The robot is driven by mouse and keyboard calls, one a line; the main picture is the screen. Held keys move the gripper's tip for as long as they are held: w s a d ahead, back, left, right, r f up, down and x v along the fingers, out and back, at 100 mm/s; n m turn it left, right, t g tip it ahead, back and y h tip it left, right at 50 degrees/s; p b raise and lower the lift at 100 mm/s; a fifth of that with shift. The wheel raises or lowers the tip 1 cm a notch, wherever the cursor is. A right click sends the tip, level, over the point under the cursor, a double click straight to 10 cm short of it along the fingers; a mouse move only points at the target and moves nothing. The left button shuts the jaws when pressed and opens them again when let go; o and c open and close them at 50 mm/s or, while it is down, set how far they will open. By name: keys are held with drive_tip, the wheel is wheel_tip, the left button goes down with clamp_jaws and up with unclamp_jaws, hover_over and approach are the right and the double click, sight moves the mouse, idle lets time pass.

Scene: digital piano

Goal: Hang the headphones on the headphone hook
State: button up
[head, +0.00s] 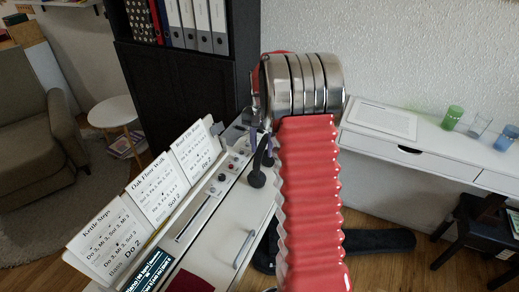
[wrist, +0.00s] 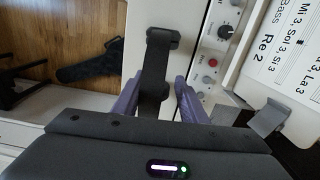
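The black headphones hang from my gripper (head: 260,135), with the ear cups (head: 257,179) lowest, over the right end of the piano. In the wrist view the headband (wrist: 154,82) runs between the two purple fingers of my gripper (wrist: 160,82), with the cups (wrist: 162,38) beyond. The fingers look closed about the band; the exact contact is hard to see. A grey angled piece (wrist: 268,118) beside the music sheets may be the headphone hook. It also shows in the head view (head: 216,128), left of my gripper.
The piano (head: 215,225) has knobs, a slider and music sheets (head: 155,190) along its left side. A black shelf (head: 180,75) with binders stands behind. A white desk (head: 430,140) with coloured glasses is at the right. A black case (head: 380,241) lies on the floor.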

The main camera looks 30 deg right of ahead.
wheel_tip(320, 180, up, 14)
drive_tip(key=shift+w, duration=0.2)
idle(0.4)
drive_tip(key=shift+a+f, duration=0.1)
drive_tip(key=shift+f, duration=0.05)
idle(0.3)
drive_tip(key=s+a+r+n+t, duration=0.1)
drive_tip(key=s+a+r+n, duration=0.1)
drive_tip(key=s+a+r, duration=0.3)
drive_tip(key=s+a+r+n+t, duration=0.1)
drive_tip(key=s+a+n, duration=0.15)
drive_tip(key=a, duration=0.45)
drive_tip(key=s+a+r+n+t, duration=0.1)
drive_tip(key=s+a+r, duration=0.25)
drive_tip(key=a, duration=0.25)
drive_tip(key=s+a+f+n+t, duration=0.1)
drive_tip(key=s+a+f+n, duration=0.2)
drive_tip(key=s+a, duration=0.2)
drive_tip(key=s+a+f+n+t, duration=0.1)
drive_tip(key=s+a, duration=0.4)
drive_tip(key=s, duration=0.5)
drive_tip(key=shift+s+f+n+t, duration=0.3)
drive_tip(key=shift+s+f+n, duration=0.1)
drive_tip(key=shift+f+n, duration=0.55)
